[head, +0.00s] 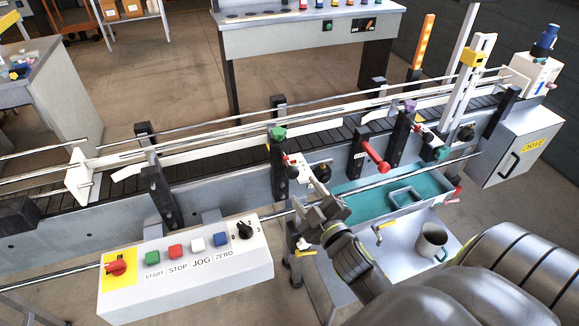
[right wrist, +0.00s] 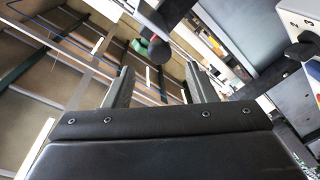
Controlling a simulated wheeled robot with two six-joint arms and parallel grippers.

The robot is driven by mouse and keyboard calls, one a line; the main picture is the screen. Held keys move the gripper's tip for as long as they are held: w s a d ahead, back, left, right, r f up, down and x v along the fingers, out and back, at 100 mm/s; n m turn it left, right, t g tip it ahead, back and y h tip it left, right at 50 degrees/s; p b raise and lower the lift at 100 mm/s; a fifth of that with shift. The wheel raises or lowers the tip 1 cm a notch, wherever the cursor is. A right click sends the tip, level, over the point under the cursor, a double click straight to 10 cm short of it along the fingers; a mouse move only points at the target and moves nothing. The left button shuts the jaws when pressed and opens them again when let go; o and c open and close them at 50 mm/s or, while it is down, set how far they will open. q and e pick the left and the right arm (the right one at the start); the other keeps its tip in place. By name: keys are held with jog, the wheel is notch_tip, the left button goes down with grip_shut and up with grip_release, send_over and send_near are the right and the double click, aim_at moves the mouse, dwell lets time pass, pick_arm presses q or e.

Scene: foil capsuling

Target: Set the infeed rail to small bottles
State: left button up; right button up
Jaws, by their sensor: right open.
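The infeed rail (head: 230,143) is a pair of long pale bars running along the conveyor (head: 205,161), held on dark posts. One post carries a green knob (head: 278,133), another a purple knob (head: 410,106). A red handle (head: 375,156) sticks out from the conveyor's near side between them. My right gripper (head: 316,196) is in front of the green-knobbed post, near a small white bracket there. In the right wrist view its two fingers (right wrist: 162,88) stand apart with nothing between them, and a red-tipped dark part (right wrist: 160,48) lies beyond. My left gripper is not in view.
A control box (head: 185,265) with START, STOP, JOG and ZERO buttons stands at the front left. A teal tray (head: 440,185) and a grey mug (head: 432,242) are right of my right gripper. A white cabinet (head: 520,145) closes the right end.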

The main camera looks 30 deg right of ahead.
aim_at(294, 176)
jog(key=w, duration=0.6)
jog(key=w+d+p, duration=0.1)
jog(key=w, duration=0.2)
jog(key=shift+w+d, duration=0.1)
jog(key=shift+w, duration=0.05)
grip_shut()
